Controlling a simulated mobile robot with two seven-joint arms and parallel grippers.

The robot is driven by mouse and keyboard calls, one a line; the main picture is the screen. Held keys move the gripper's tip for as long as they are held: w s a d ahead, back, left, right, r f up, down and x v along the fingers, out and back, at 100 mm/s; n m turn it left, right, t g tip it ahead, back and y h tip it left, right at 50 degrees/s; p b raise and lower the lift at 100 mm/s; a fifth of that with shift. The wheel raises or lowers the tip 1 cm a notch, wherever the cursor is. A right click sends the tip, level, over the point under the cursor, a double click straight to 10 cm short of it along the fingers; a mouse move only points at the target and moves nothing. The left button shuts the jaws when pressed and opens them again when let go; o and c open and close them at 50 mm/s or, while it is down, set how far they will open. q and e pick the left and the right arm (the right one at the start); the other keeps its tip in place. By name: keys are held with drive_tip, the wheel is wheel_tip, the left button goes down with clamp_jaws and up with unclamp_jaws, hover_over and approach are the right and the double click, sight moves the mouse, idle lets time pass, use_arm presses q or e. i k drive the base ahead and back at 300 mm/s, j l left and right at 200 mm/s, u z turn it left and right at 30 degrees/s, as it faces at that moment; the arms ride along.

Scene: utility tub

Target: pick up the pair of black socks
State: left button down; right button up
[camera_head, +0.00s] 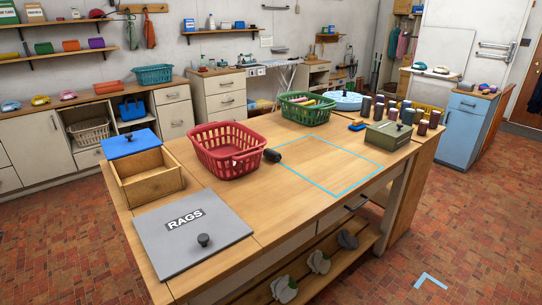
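A small black rolled bundle (272,155), which looks like the pair of black socks, lies on the wooden table (265,210). It is just right of the red basket (225,150) and outside the left edge of the light-blue taped outline (333,165). It is small in the picture, so its folds cannot be made out. Neither of my grippers is in view.
A grey RAGS lid (190,235) with a black knob, an open wooden box (147,178) and a blue lid (130,143) are at the left. A green basket (305,108), several dark cylinders (391,112) and a green-grey box (388,135) stand farther back. The taped area is clear.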

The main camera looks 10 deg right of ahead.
sight(271, 154)
drive_tip(key=i+l, duration=0.15)
drive_tip(key=l, duration=0.25)
drive_tip(key=i+l, duration=0.15)
drive_tip(key=l, duration=0.25)
drive_tip(key=i+l, duration=0.1)
drive_tip(key=l, duration=0.25)
drive_tip(key=i+l, duration=0.15)
drive_tip(key=l, duration=0.25)
drive_tip(key=i+l, duration=0.15)
drive_tip(key=l, duration=0.25)
drive_tip(key=z, duration=0.05)
